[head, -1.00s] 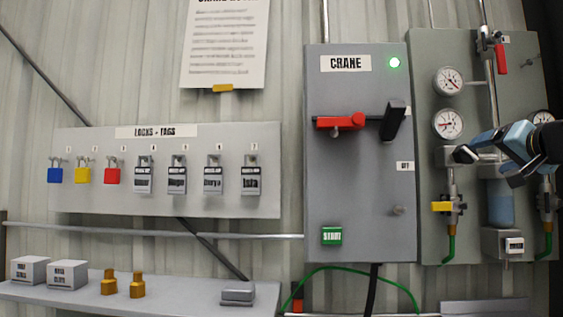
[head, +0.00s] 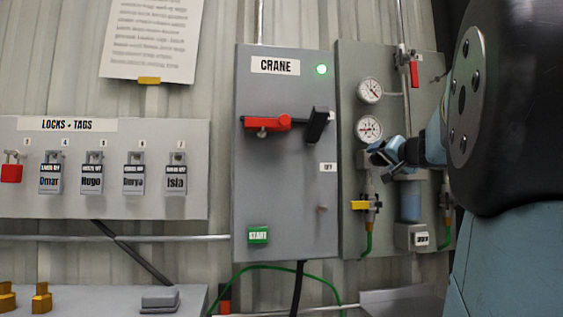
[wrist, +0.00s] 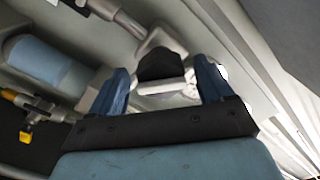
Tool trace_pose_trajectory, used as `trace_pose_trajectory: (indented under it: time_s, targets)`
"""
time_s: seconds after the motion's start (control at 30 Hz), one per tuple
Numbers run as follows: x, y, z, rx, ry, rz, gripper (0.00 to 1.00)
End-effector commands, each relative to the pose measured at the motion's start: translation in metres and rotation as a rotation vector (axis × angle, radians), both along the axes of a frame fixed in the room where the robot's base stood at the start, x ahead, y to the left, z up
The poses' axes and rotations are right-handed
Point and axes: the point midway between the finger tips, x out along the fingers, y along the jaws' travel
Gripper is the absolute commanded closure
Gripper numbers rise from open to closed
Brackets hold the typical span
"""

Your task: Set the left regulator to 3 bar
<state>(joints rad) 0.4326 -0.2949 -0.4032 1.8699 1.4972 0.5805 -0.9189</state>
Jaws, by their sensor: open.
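The left regulator (head: 362,160) is a grey body on the grey panel, under its round white gauge (head: 368,128). The gauge has a red needle, but its reading is too small to make out. My gripper (head: 380,156) is at the regulator and hides its knob in the head view. In the wrist view, a black knob (wrist: 160,65) on the pale regulator body sits between the two blue fingers of my gripper (wrist: 163,80). The fingers are apart, with a visible gap on each side of the knob.
Another gauge (head: 369,90) is above, with a red-handled valve (head: 414,74) to its right. A yellow-handled valve (head: 360,205) is below the regulator and a blue bowl (head: 410,201) is beside it. The crane box (head: 285,180) stands close on the left.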

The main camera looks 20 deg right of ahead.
Motion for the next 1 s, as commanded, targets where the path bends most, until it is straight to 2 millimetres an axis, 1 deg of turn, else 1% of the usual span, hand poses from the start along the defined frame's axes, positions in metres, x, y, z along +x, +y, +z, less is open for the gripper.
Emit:
trace_pose_trajectory:
  time_s: [0.1,0.2,0.5,1.0]
  targets:
    - [0.0094,-0.0023,-0.0001,-0.001,0.001,0.001,0.2]
    - [0.0128,-0.0029,0.0001,0.0,0.0,0.0,0.2]
    - [0.0139,-0.0029,0.0,0.0,-0.001,0.001,0.21]
    - [0.0139,-0.0028,-0.0004,0.0,0.001,0.001,0.69]
